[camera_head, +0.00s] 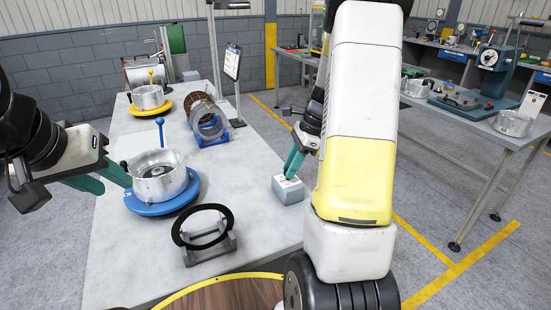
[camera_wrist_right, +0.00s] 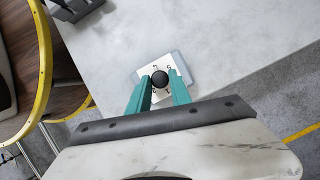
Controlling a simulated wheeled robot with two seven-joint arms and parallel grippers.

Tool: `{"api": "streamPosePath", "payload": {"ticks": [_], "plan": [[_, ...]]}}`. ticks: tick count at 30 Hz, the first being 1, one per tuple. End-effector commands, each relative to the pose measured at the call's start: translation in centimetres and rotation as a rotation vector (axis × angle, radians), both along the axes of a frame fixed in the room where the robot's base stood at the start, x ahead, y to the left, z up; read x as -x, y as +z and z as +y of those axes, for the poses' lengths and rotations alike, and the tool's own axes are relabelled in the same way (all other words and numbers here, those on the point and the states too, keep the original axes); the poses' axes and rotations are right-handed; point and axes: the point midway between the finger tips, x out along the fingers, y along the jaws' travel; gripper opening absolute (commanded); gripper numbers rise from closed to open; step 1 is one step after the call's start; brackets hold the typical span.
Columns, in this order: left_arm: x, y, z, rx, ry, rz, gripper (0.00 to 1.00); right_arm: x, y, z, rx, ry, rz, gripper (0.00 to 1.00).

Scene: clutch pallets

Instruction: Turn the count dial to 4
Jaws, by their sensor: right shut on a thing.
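The count dial is a small grey box with a white face (camera_head: 288,192) at the right edge of the pale table. In the right wrist view its white face (camera_wrist_right: 182,88) shows small dark marks around a round black knob (camera_wrist_right: 160,78). The marks are too small to read surely, and the knob's pointer cannot be made out. My right gripper (camera_head: 290,177) points down onto the dial, its teal fingers shut on the knob from both sides. My left gripper (camera_head: 118,180) is open and empty, with its teal fingers beside the silver pot on the blue round base.
The silver pot (camera_head: 158,183) sits on a blue base (camera_head: 165,207). A black ring (camera_head: 205,228) stands in a grey holder in front. Behind are rings in a blue rack (camera_head: 213,139) and a pot on a yellow base (camera_head: 151,108). A wooden round top (camera_head: 235,292) is nearest.

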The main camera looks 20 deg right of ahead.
Motion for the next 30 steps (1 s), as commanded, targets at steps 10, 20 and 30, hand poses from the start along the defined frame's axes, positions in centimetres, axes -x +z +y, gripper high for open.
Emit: {"api": "streamPosePath", "payload": {"ticks": [10,20,30], "plan": [[0.0,0.0,0.0,0.000,0.000,0.000,0.36,-0.2,0.1,0.0,0.002,-0.001,-0.005,0.39],[0.0,0.0,0.0,0.000,0.000,0.000,0.36,-0.1,0.1,0.0,0.000,0.001,-0.001,0.47],[0.0,0.0,0.0,0.000,0.000,0.000,0.36,0.1,4.1,-1.7,0.002,0.000,-0.006,0.47]]}}
